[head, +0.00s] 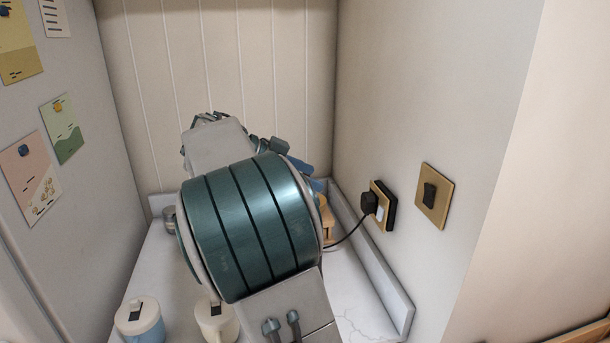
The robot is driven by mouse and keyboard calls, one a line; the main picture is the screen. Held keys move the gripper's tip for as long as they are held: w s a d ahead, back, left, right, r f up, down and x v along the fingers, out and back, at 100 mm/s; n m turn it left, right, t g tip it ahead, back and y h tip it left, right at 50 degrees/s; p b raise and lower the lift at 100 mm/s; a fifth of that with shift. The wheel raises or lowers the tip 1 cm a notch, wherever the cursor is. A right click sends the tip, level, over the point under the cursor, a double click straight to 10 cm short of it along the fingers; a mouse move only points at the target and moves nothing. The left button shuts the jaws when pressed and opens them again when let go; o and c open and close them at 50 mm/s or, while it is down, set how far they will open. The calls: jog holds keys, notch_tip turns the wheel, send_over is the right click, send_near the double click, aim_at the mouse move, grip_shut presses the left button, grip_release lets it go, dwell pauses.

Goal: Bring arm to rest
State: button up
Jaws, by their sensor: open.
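My arm fills the middle of the head view. A thick teal banded joint of mine stands in front, with pale grey links above and below it. The arm reaches away from me over a white counter (362,310) in a corner. My gripper's fingers cannot be made out; my own arm links hide that end. I see nothing held.
Two lidded jars, one blue (140,325) and one cream (217,322), stand at the counter's front left. A small metal pot (170,219) stands behind. The right wall carries a socket with a black plug (369,202) and cord, and a switch (434,196). A grey panel with cards closes the left.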

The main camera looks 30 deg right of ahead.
dwell(0.4)
jog(key=s+a+f+n+t+y, duration=0.2)
jog(key=s+f+n+y, duration=0.4)
jog(key=s+f+n, duration=0.3)
jog(key=s+a+f+n+t+y, duration=0.4)
jog(key=s+a+f+n+y, duration=0.2)
jog(key=s+a+n, duration=0.5)
notch_tip(320, 180, down, 2)
jog(key=shift+s+a+f+n, duration=0.1)
jog(key=shift+s+a+n, duration=0.3)
jog(key=shift+a+n, duration=0.15)
